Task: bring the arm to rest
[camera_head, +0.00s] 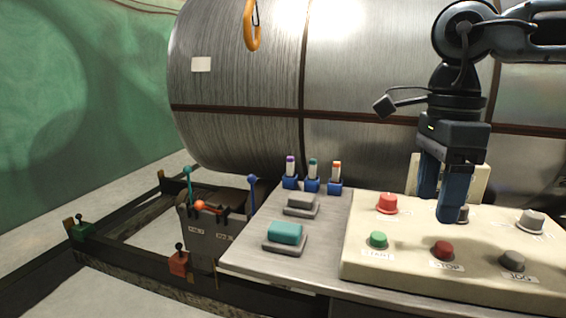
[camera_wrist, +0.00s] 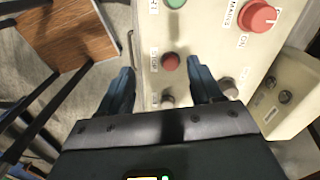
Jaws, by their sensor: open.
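My gripper (camera_head: 440,207) hangs pointing down over the cream control panel (camera_head: 405,270) at the right of the head view. Its two blue fingers are apart with nothing between them. In the wrist view the open fingers (camera_wrist: 160,75) reach over the panel, with a small dark red button (camera_wrist: 171,62) seen between and just beyond the tips. In the head view the dark red button (camera_head: 443,250) labelled STOP sits in front of the fingers. The gap between fingertips and panel is hard to judge. My arm's upper links run out of the picture at top right.
A big metal drum (camera_head: 240,90) stands behind. Several levers (camera_head: 188,187) and pens (camera_head: 312,177) stand left. An orange hook (camera_head: 251,25) hangs above.

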